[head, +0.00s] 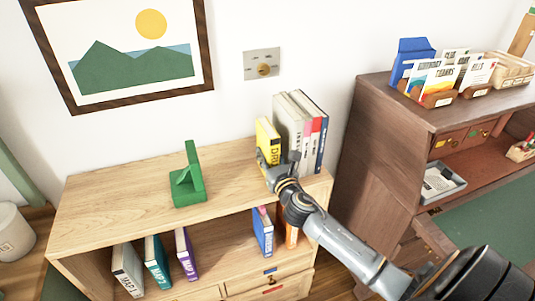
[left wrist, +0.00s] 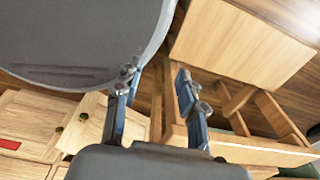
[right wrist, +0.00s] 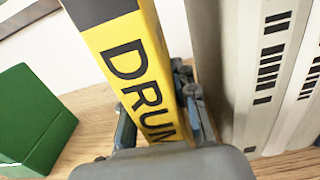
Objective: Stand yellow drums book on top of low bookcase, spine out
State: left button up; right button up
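The yellow drums book (head: 267,138) stands upright on top of the low bookcase (head: 110,205), left of a group of taller books. Its spine with black lettering faces out, and it fills the middle of the right wrist view (right wrist: 140,75). My right gripper (head: 278,162) is at the spine, with one finger on each side of the book, close against its covers; it appears shut on it. The book's lower part is hidden by the gripper. My left gripper (left wrist: 155,95) is open and empty, away from the bookcase top; it does not show in the head view.
Grey, white, red and dark books (head: 300,125) stand just right of the yellow book. A green bookend (head: 188,185) stands to its left with bare wood between. Map books (head: 158,262) stand on the shelf below. A brown desk (head: 385,150) is at the right.

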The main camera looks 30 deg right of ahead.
jog(key=o, duration=0.4)
jog(key=shift+s, duration=0.15)
jog(key=shift+b+v, duration=0.6)
jog(key=shift+v, duration=5.35)
jog(key=shift+a+r, duration=0.15)
